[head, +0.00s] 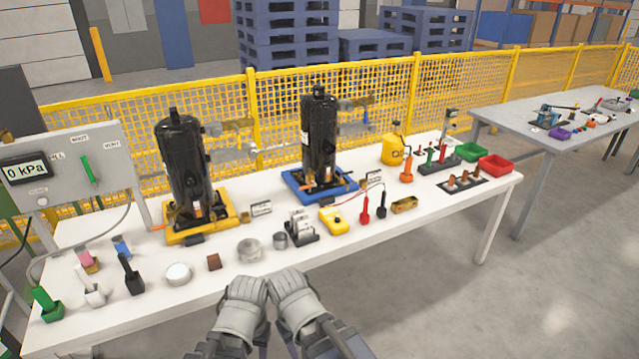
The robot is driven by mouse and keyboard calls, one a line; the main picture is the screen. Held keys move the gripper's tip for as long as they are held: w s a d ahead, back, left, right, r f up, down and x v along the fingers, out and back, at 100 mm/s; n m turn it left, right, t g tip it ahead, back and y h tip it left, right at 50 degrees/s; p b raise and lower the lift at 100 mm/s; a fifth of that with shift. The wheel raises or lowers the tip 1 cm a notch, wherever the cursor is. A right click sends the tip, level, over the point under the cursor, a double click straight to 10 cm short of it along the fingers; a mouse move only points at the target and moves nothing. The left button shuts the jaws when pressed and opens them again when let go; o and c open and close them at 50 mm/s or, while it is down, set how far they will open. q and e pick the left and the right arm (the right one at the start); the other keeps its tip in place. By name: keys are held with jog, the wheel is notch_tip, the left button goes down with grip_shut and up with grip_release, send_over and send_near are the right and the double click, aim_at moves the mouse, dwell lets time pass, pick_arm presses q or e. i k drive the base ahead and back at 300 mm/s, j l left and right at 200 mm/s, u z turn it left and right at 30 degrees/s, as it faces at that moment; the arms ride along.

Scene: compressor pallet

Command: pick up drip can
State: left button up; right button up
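No label here reads "drip can", so I cannot tell for sure which vessel it is. A shiny round metal can (249,250) stands near the front edge of the white table, with a smaller grey metal can (280,240) just to its right. A yellow jug (394,150) with a dark label stands farther back on the right. My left gripper (247,289) and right gripper (290,284) are side by side at the bottom centre, in front of the table edge and below the metal cans. Their fingertips face away, and whether they are open is unclear.
Two black compressors (183,165) (319,135) stand on yellow and blue bases on the white table (180,310). A white lidded tin (178,274), brown block (214,262) and yellow meter (338,217) lie near the front. A gauge panel (75,170) is at left; yellow fencing (270,110) runs behind.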

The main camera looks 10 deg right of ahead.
aim_at(280, 238)
jog(key=i+j+z, duration=0.2)
jog(key=j+z, duration=0.2)
jog(key=i+j+z, duration=0.1)
jog(key=j+z, duration=0.3)
jog(key=j, duration=0.15)
jog(key=j+z, duration=0.45)
